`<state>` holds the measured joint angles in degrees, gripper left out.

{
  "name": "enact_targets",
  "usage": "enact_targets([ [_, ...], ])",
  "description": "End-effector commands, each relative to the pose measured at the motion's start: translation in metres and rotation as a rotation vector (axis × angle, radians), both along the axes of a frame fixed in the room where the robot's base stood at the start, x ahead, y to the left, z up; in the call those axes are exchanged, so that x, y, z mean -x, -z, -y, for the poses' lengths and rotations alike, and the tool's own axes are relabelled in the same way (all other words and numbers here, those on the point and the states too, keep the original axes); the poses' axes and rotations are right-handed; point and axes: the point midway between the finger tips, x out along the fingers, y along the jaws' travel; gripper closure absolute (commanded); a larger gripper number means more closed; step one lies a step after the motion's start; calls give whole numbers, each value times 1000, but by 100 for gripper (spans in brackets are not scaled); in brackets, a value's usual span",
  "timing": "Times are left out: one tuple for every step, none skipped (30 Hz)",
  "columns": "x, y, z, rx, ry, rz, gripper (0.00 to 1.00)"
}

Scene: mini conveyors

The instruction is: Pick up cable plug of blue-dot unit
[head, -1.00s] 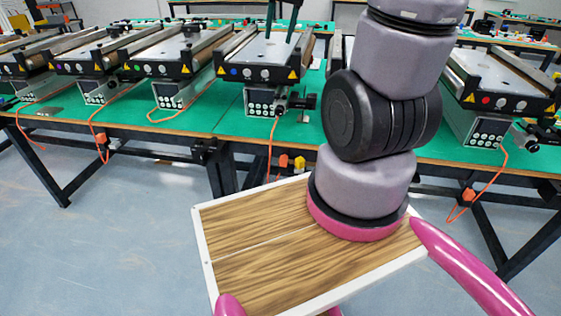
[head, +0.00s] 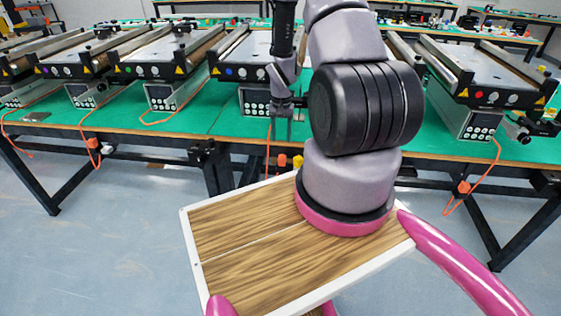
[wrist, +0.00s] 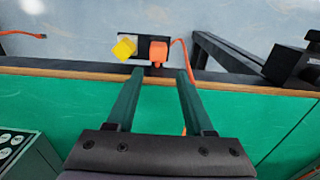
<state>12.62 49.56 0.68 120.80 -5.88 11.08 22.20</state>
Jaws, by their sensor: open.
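The blue-dot unit (head: 257,73) is a mini conveyor on the green bench, left of my arm in the head view. Its orange cable (head: 268,145) hangs over the front edge. In the wrist view an orange plug (wrist: 158,51) sits at a black bracket below the bench edge, with an orange cable running from it to the right. My gripper (wrist: 160,76) is open and empty, its two fingers pointing at the plug with a gap left before it. In the head view my gripper (head: 290,132) hangs before the unit, partly covering it.
A yellow block (wrist: 124,47) sits on the same bracket, left of the plug. The bench edge (wrist: 60,69) runs below them. Dark bench legs (wrist: 225,55) stand at right. Other conveyors with orange cables (head: 175,70) line the bench. The floor in front is clear.

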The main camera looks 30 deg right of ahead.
Motion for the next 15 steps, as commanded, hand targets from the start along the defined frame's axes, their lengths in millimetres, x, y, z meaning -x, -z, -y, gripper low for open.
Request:
enact_targets([
  [1,8,0,-1,-1,-3,48],
  [1,12,0,-1,-1,-4,48],
  [2,19,0,-1,-1,-5,48],
  [2,24,0,-1,-1,-5,48],
  [2,29,0,-1,-1,-4,48],
  [1,35,0,-1,0,-4,48],
  [1,40,0,-1,0,-4,48],
  [1,43,0,-1,-1,-3,48],
  [1,48,0,-1,-1,-3,48],
  [1,50,0,-1,-1,-3,48],
  [1,52,0,0,-1,-2,48],
  [1,54,0,0,-1,-2,48],
  [1,55,0,0,-1,-2,48],
  [1,58,1,0,-1,-2,48],
  [1,62,1,-1,-1,-3,48],
])
